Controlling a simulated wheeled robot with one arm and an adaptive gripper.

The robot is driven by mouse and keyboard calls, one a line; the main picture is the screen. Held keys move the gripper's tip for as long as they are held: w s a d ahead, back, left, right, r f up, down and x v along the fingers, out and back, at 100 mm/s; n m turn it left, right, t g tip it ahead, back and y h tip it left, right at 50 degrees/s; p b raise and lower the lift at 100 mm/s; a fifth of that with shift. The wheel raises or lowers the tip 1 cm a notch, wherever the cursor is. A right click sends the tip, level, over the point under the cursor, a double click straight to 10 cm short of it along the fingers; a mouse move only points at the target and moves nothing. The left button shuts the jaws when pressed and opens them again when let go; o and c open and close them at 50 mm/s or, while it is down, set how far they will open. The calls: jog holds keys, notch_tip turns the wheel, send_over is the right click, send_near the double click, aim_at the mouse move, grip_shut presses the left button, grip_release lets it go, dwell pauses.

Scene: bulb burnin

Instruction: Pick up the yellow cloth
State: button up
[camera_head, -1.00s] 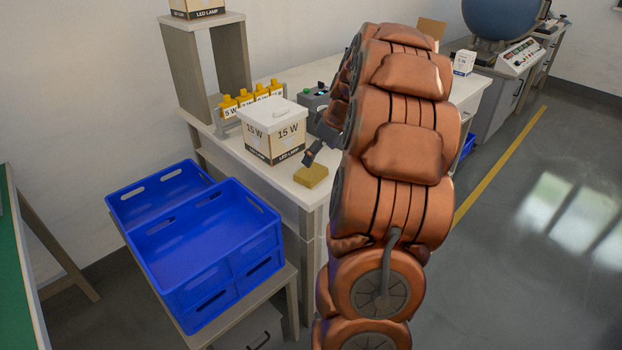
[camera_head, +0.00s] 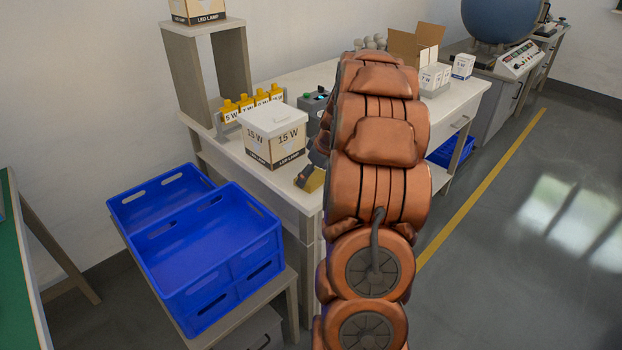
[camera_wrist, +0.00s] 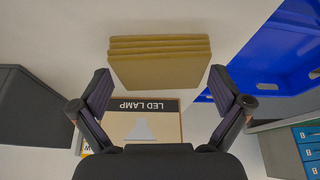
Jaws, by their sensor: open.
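The yellow cloth (camera_wrist: 160,70) is a folded, square, mustard-coloured stack lying on the white table. In the wrist view it sits just beyond and between the fingertips of my gripper (camera_wrist: 160,84). The fingers are spread wide and nothing is held between them. In the head view the cloth (camera_head: 315,182) is mostly hidden behind my gripper and arm, near the table's front edge. The gripper (camera_head: 305,178) shows there as a dark finger beside the cloth.
A white 15 W LED lamp box (camera_head: 274,137) stands close behind the cloth. Blue crates (camera_head: 205,255) sit on a lower stand to the left. A row of yellow-topped labelled holders (camera_head: 247,102) and a grey device (camera_head: 313,103) are farther back. An open carton (camera_head: 414,45) stands beyond my arm.

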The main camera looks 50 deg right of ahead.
aim_at(312, 177)
jog(key=shift+c, duration=0.3)
jog(key=c, duration=0.8)
jog(key=shift+w+r, duration=0.1)
jog(key=shift+r, duration=1.1)
jog(key=shift+r+b, duration=0.35)
jog(key=shift+s+a+r, duration=0.1)
jog(key=shift+s+r, duration=0.1)
jog(key=s+a, duration=0.3)
jog(key=s, duration=0.1)
jog(key=s+a+r+b, duration=0.1)
jog(key=s+a, duration=0.2)
jog(key=s, duration=0.1)
jog(key=s+a+b, duration=0.1)
jog(key=s+a, duration=0.2)
jog(key=s, duration=0.1)
jog(key=shift+s+a+r, duration=0.2)
jog(key=shift+a+r, duration=0.05)
jog(key=shift+a, duration=0.05)
